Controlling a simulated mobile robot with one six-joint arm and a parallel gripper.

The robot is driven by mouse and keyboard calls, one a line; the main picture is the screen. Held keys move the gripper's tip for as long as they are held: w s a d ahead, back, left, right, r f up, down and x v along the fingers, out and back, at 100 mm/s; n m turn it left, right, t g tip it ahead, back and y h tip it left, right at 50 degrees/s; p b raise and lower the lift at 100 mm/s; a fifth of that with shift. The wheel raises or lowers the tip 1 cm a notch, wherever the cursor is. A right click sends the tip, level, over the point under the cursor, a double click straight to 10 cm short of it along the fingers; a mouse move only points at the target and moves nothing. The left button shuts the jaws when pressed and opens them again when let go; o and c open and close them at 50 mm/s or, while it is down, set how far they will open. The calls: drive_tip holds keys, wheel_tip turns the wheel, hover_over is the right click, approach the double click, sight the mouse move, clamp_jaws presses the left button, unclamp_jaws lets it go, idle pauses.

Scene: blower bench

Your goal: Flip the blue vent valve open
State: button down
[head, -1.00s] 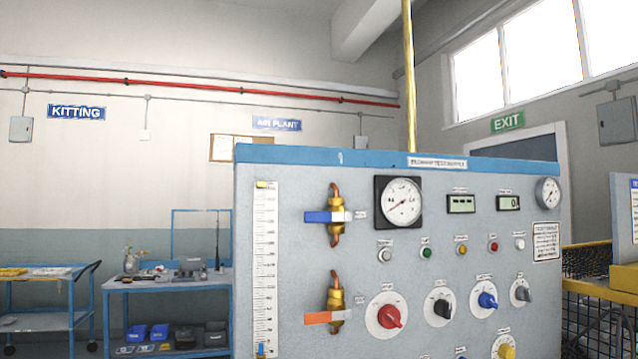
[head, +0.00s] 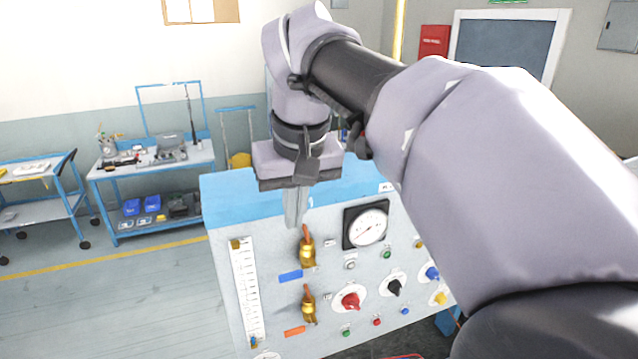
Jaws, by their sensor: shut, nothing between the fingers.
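The blue vent valve has a brass body (head: 307,250) on a short copper pipe, on the upper left of the grey panel in the head view. Its blue lever (head: 290,276) points left, crosswise to the upright pipe. My gripper (head: 295,222) hangs from above at the panel's top edge, fingers pointing down and shut with nothing between them. It appears above the blue lever in the picture and apart from it.
An orange-levered brass valve (head: 309,305) sits below, its lever also pointing left. A scale tube (head: 246,290) stands to the left. A round gauge (head: 366,226) and several knobs lie to the right. A blue cart (head: 150,170) stands behind; the floor left of the panel is clear.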

sight(289, 273)
drive_tip(key=shift+a+r, duration=0.25)
drive_tip(key=shift+r, duration=0.2)
drive_tip(key=x, duration=0.4)
drive_tip(key=b+x, duration=0.1)
drive_tip(key=x, duration=0.4)
drive_tip(key=s+x, duration=0.1)
drive_tip(key=x, duration=0.4)
drive_tip(key=shift+d+f+b, duration=0.1)
drive_tip(key=shift+d+b, duration=0.15)
drive_tip(key=shift+b, duration=0.15)
